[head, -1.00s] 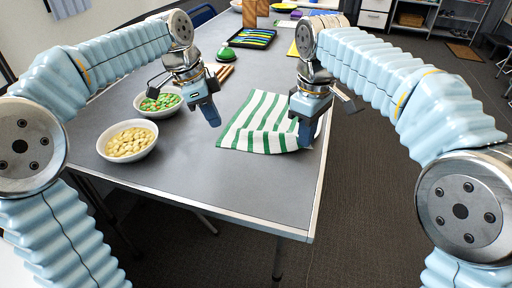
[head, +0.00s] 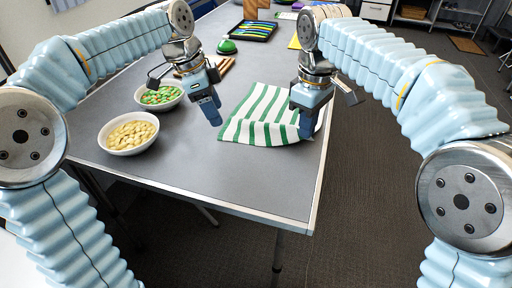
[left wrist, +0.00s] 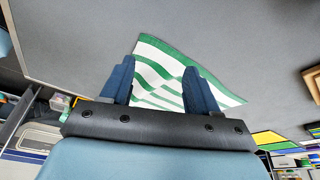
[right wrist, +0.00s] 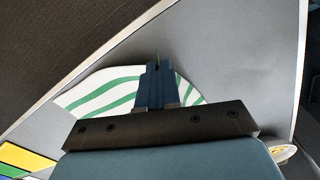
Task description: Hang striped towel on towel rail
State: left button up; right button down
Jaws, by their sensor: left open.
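The green-and-white striped towel (head: 262,117) lies on the grey table near its right edge. My right gripper (head: 306,132) is at the towel's near right corner; in the right wrist view its fingers (right wrist: 157,80) are together, with a bit of towel showing at their tips. My left gripper (head: 214,118) is open and empty above the table, just left of the towel. In the left wrist view its fingers (left wrist: 158,82) are apart, with the towel (left wrist: 165,60) beyond and between them. No towel rail can be made out.
A white bowl of pale yellow pieces (head: 128,148) and a bowl of green and red pieces (head: 160,104) stand at the table's left. A green domed object (head: 227,46) and a dark tray (head: 252,31) lie farther back. The near table (head: 230,185) is clear.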

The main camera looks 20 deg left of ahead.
aim_at(225, 133)
pick_arm(q)
jog(key=shift+w+d+r, duration=0.1)
jog(key=shift+d+r, duration=0.1)
jog(key=shift+r, duration=0.1)
jog(key=shift+c, duration=0.8)
notch_tip(225, 133, up, 4)
jog(key=d+n+g+y, duration=0.1)
jog(key=d+y, duration=0.1)
jog(key=y, duration=0.1)
notch_tip(225, 133, down, 9)
jog(key=shift+a+f, duration=0.15)
jog(key=shift+f, duration=0.05)
grip_shut()
jog(key=shift+r, duration=2.5)
